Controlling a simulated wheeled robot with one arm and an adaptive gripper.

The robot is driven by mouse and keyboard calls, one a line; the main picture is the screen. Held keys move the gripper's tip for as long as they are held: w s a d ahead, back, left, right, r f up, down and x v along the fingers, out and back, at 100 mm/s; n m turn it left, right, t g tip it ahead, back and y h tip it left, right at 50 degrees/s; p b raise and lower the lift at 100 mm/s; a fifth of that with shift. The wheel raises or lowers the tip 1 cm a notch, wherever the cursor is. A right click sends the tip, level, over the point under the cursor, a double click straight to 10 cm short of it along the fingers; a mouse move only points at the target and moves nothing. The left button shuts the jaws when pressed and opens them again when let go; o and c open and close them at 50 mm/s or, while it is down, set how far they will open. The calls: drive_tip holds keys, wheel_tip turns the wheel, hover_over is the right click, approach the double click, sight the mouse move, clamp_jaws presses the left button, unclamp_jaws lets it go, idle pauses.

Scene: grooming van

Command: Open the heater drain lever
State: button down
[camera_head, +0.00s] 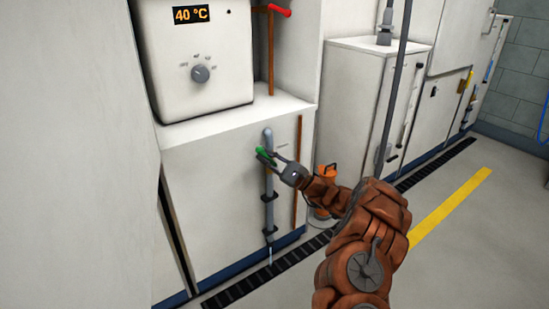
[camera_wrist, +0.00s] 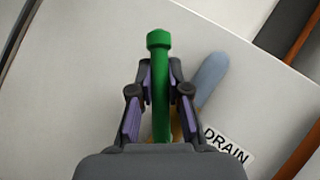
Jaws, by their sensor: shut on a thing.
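The heater drain lever (camera_head: 261,151) is a green bar on a grey upright drain pipe (camera_head: 269,205) at the front of the white cabinet. In the wrist view the lever (camera_wrist: 160,42) runs up the picture between my fingers, at an angle to the pipe (camera_wrist: 211,76). My gripper (camera_head: 268,157) is shut on the lever; the wrist view shows a finger of my gripper (camera_wrist: 161,76) on each side of it. A DRAIN label (camera_wrist: 227,146) sits beside it. The lever's lower end and pivot are largely hidden by my gripper.
The white heater (camera_head: 200,50) above reads 40 °C and has a grey dial (camera_head: 200,74). A red-handled valve (camera_head: 278,10) is on a copper pipe. A black floor grate (camera_head: 250,282) runs along the cabinets. A thin pale streak shows below the drain pipe. Open floor lies right.

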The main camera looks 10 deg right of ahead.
drive_tip(key=shift+m, duration=0.3)
drive_tip(key=c, duration=1.1)
unclamp_jaws()
